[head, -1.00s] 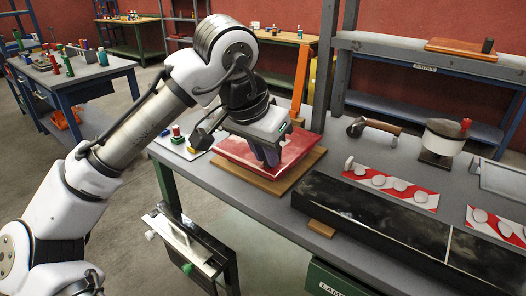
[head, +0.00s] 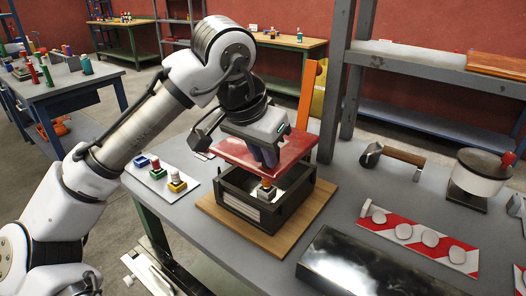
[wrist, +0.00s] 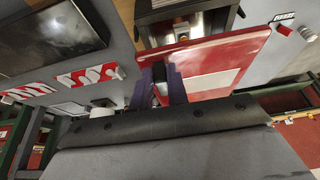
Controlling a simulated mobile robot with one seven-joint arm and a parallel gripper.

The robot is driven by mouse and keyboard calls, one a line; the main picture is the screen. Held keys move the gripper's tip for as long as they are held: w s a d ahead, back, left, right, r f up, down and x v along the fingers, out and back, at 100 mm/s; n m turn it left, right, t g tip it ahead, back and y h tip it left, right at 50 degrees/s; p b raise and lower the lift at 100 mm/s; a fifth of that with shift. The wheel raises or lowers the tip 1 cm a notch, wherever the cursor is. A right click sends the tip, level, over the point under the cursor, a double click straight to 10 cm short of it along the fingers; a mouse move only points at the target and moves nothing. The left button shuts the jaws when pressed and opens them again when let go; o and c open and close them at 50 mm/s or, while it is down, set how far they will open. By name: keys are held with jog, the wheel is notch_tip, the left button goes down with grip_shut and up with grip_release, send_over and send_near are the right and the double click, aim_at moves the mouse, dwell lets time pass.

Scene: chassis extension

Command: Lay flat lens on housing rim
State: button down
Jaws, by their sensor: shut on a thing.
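The red flat lens (head: 290,150) is a panel held by one edge in my gripper (head: 264,157), whose dark fingers are shut on it. The lens is above the black housing (head: 238,212), clear of the front rim and slightly tilted; whether its far side touches the rim is hidden.
The housing stands on a wooden board (head: 318,205) on the grey bench. A shelf post (head: 335,90) rises behind.

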aim_at(262, 171)
jog(key=shift+s+r+p, duration=0.15)
jog(key=shift+r+p, duration=0.05)
jog(key=shift+p, duration=0.15)
jog(key=shift+f+b, duration=1.25)
jog(key=shift+f, duration=0.95)
jog(key=shift+p, duration=0.5)
jog(key=shift+f+b, duration=0.65)
jog(key=shift+f, duration=0.7)
dwell(0.5)
jog(key=c, duration=1.3)
grip_release()
jog(key=shift+a, duration=0.1)
